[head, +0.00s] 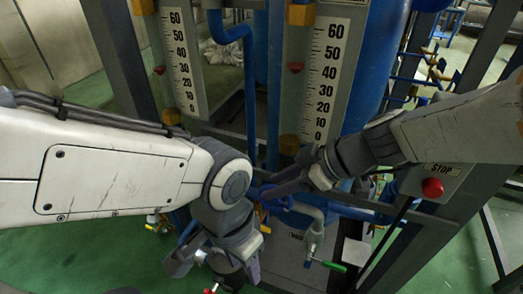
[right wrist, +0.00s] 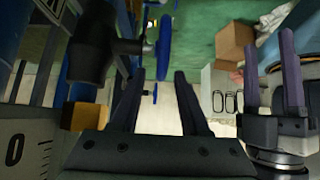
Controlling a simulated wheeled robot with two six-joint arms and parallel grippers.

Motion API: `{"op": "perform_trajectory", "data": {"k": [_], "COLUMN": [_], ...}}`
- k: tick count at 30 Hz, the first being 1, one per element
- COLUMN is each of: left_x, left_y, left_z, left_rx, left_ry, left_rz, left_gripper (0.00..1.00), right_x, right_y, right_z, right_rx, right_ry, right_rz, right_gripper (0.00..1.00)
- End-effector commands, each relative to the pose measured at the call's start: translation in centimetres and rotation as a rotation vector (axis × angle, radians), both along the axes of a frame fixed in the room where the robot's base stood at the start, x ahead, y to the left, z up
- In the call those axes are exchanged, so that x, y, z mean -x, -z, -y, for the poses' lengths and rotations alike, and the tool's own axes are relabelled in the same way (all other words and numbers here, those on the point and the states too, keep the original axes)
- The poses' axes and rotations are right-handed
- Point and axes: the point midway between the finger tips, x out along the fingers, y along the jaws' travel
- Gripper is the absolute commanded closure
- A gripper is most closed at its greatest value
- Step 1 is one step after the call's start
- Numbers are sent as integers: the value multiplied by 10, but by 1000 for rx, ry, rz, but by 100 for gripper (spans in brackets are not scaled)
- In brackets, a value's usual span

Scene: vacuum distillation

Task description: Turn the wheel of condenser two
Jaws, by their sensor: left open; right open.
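A blue wheel (right wrist: 165,48) shows nearly edge-on in the right wrist view, ahead of my right gripper (right wrist: 158,80). The fingers are apart with nothing between them, and the wheel lies beyond their tips. In the head view a blue wheel (head: 276,199) is partly hidden beside my right gripper (head: 290,187), in front of the blue column. I cannot tell which condenser it belongs to, or whether a finger touches it. My left gripper (head: 215,266) is open, low in front of the rig; it also shows at the right of the right wrist view (right wrist: 272,75).
Two scale boards (head: 326,75) (head: 181,62) stand on the frame. A red stop button (head: 432,187) is at the right. A green-handled valve (head: 327,264) sits low near the middle. A brown box (right wrist: 236,45) stands on the green floor. Steel posts and blue pipes crowd the space.

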Motion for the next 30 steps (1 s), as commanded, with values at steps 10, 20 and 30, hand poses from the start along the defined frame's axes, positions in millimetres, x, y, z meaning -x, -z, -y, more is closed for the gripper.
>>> {"op": "perform_trajectory", "data": {"k": [10,20,30], "left_x": [0,0,0], "left_y": [7,8,8], "left_z": [0,0,0], "left_rx": [0,0,0], "left_ry": [0,0,0], "left_rz": [0,0,0], "left_gripper": [55,55,55], "right_x": [-11,-14,-14], "right_y": [42,48,48], "right_z": [-39,-45,-45], "right_rx": [2,2,2], "right_ry": [-3,0,1], "right_rz": [-4,-1,-1], "right_gripper": [55,55,100]}}
